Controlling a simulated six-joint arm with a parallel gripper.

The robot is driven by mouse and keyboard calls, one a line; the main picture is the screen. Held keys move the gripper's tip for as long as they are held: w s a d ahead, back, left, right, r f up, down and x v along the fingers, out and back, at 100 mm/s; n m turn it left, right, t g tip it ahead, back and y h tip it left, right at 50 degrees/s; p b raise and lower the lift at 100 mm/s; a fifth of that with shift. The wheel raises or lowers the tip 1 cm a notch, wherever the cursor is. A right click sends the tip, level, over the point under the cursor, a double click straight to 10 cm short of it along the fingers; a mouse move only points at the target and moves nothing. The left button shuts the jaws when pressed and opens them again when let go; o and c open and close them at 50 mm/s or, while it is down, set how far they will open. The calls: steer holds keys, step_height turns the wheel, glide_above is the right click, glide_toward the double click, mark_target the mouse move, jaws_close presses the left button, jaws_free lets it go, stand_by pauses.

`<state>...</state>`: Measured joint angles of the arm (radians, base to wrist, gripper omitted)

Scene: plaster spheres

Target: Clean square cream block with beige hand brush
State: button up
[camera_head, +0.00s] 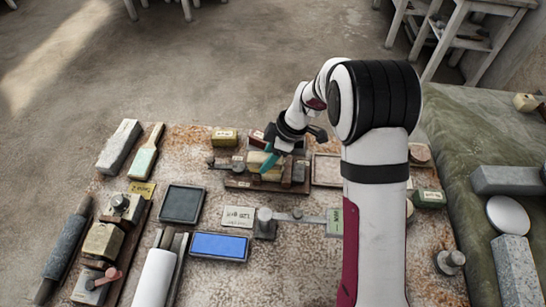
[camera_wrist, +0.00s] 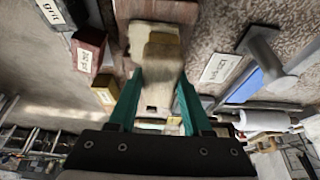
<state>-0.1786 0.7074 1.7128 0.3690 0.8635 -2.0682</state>
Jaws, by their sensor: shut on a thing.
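My gripper (camera_head: 270,164) is over the wooden board (camera_head: 239,183) in the middle of the table. In the wrist view its two teal fingers (camera_wrist: 160,78) are shut on the beige hand brush (camera_wrist: 162,52), which looks blocky and partly blurred. The square cream block (camera_wrist: 144,31) lies on the board just beyond the brush and is partly covered by it. In the head view the cream block (camera_head: 256,158) is beside the teal fingers, partly hidden. The brush appears to be at or just above the block; I cannot tell whether they touch.
A dark tray (camera_head: 183,204), a blue-topped stone (camera_head: 219,246) and a labelled card (camera_head: 238,217) lie in front of the board. Small labelled boxes (camera_head: 224,137) stand behind it.

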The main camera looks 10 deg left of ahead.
steer(key=shift+a, duration=0.85)
steer(key=shift+d, duration=2.25)
steer(key=shift+a, duration=2.25)
